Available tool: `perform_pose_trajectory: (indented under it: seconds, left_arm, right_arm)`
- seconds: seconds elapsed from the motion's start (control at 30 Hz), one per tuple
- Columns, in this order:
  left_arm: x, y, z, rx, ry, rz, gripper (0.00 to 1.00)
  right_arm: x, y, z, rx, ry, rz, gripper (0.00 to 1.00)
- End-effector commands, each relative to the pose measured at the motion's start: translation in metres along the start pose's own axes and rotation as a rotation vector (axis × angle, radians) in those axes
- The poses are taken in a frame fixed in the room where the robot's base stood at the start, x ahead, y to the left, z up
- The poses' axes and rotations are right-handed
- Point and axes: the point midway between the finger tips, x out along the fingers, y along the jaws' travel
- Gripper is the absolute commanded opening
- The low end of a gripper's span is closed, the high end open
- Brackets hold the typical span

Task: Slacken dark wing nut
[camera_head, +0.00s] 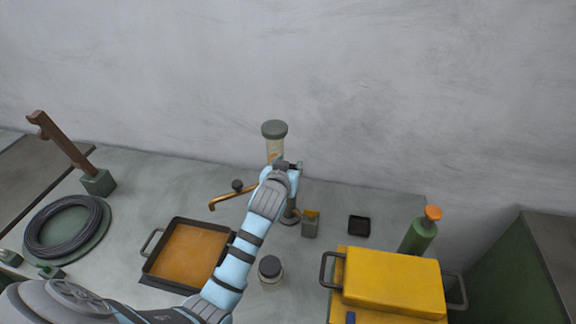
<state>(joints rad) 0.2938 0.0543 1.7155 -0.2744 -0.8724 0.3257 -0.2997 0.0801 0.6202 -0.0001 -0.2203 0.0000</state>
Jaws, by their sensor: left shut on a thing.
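A column (274,130) with a dark green round cap and a pale, amber-marked tube stands near the wall. My left gripper (288,170) is at the column's middle, just below the pale tube, and is shut on a small dark part there. This part looks like the dark wing nut (299,166); only a bit of it shows beside the fingers, and my wrist hides the rest. A copper pipe (218,203) with a dark knob (237,185) reaches out to the left of the column. My right gripper is not in view.
An orange-bottomed tray (176,282) lies left of my forearm, and a dark-lidded jar (270,273) stands right of it. A yellow case (392,281), a green bottle (418,236) and a small black tray (359,225) are at right. A cable coil (67,227) is at left.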

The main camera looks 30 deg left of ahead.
Motion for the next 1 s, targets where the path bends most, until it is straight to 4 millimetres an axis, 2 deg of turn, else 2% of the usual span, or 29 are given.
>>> perform_pose_trajectory:
  seconds: [0.33,0.37,0.5,0.83,0.93,1.0]
  left_arm:
    - [0.000,0.000,-0.001,-0.002,0.001,-0.004,0.08]
    - [0.000,0.000,-0.001,-0.002,0.001,-0.004,0.38]
    - [0.000,0.000,-0.001,-0.002,0.001,-0.004,0.57]
    - [-0.004,0.000,0.000,-0.001,0.000,-0.004,0.57]
    - [-0.019,0.000,0.000,-0.001,0.001,-0.003,0.57]
    - [-0.036,0.000,0.000,-0.003,0.002,-0.002,0.57]
  right_arm:
    - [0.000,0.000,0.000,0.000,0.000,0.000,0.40]
    - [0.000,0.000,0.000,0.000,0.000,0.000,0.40]
    - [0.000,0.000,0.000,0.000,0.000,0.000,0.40]
    - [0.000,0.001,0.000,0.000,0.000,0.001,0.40]
    - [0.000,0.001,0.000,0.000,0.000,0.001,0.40]
    - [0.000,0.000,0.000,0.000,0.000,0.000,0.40]
